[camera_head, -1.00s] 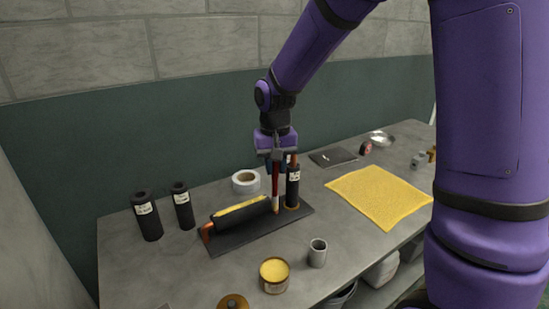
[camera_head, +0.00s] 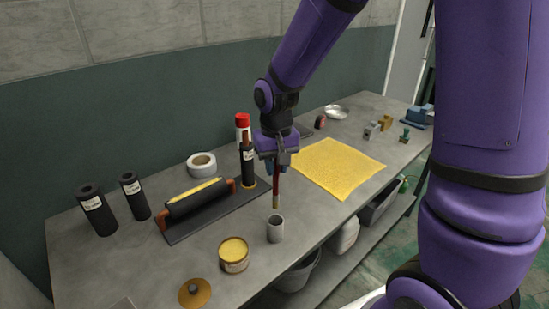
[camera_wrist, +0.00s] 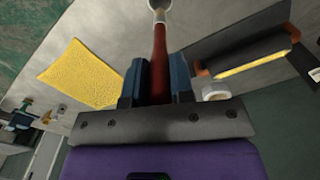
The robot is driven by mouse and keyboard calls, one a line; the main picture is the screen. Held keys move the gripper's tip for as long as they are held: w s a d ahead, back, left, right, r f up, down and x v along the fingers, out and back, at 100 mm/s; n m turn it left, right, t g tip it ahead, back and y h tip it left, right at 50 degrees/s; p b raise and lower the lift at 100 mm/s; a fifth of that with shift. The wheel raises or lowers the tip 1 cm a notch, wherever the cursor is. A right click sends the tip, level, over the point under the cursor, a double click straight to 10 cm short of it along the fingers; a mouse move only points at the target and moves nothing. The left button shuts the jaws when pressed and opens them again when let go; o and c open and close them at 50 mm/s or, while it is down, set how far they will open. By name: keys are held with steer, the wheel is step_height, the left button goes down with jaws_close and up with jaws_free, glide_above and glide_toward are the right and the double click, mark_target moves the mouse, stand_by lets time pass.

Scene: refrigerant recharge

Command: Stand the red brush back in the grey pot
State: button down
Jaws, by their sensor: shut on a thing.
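My gripper (camera_head: 276,164) is shut on the red brush (camera_head: 276,192), which hangs upright with its pale bristle end down. The grey pot (camera_head: 275,229) stands on the bench just below the brush tip. In the head view the tip is close above the pot's rim, and I cannot tell how exactly it lines up. In the wrist view the brush (camera_wrist: 160,62) runs between the two blue fingers (camera_wrist: 160,82), and its far end overlaps a pale round shape at the top edge.
A yellow tin (camera_head: 233,255) and a brass lid (camera_head: 194,292) are left of the pot. A dark tray (camera_head: 185,231) holds a black-wrapped pipe behind. A yellow cloth (camera_head: 337,167) lies to the right. Black tubes (camera_head: 97,211) and a tape roll (camera_head: 202,164) stand further back.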

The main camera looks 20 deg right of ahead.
mark_target(275, 194)
steer(key=shift+f, duration=4.7)
steer(key=c, duration=0.9)
jaws_free()
step_height(275, 194, up, 11)
steer(key=shift+f, duration=0.1)
